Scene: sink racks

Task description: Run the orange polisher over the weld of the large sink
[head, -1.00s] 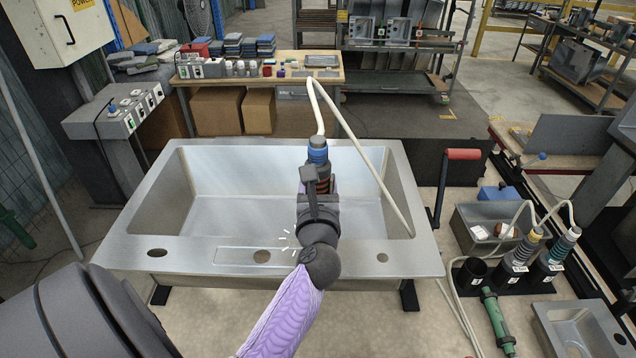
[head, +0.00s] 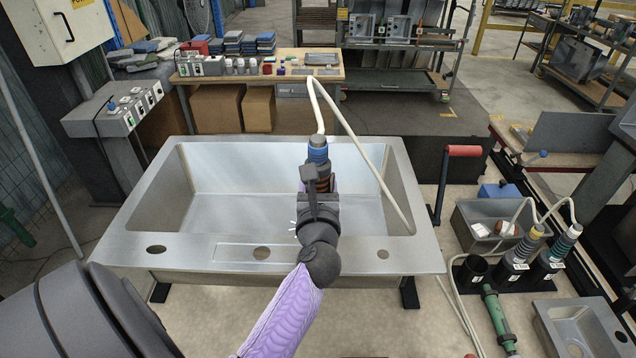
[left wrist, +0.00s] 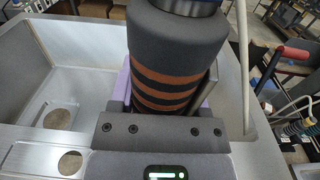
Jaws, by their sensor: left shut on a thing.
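The large sink (head: 120,235) is a grey metal basin with a wide front rim holding several holes; its rim and inside also show in the left wrist view (left wrist: 85,135). My left gripper (head: 319,198) is shut on the orange polisher (head: 318,152), a dark cylinder with orange-brown bands and a blue collar. The polisher stands upright over the front part of the sink, right of the middle; it fills the middle of the left wrist view (left wrist: 175,60). Small white spark marks show left of the gripper. The polisher's lower end and the weld are hidden. My right gripper is not in view.
A white hose (head: 362,150) runs from the polisher across the basin to the right rim. A red-handled lever (head: 463,151) stands right of the sink. Holders with two more tools (head: 522,262), a green tool (head: 497,315) and a small sink (head: 585,325) are further right.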

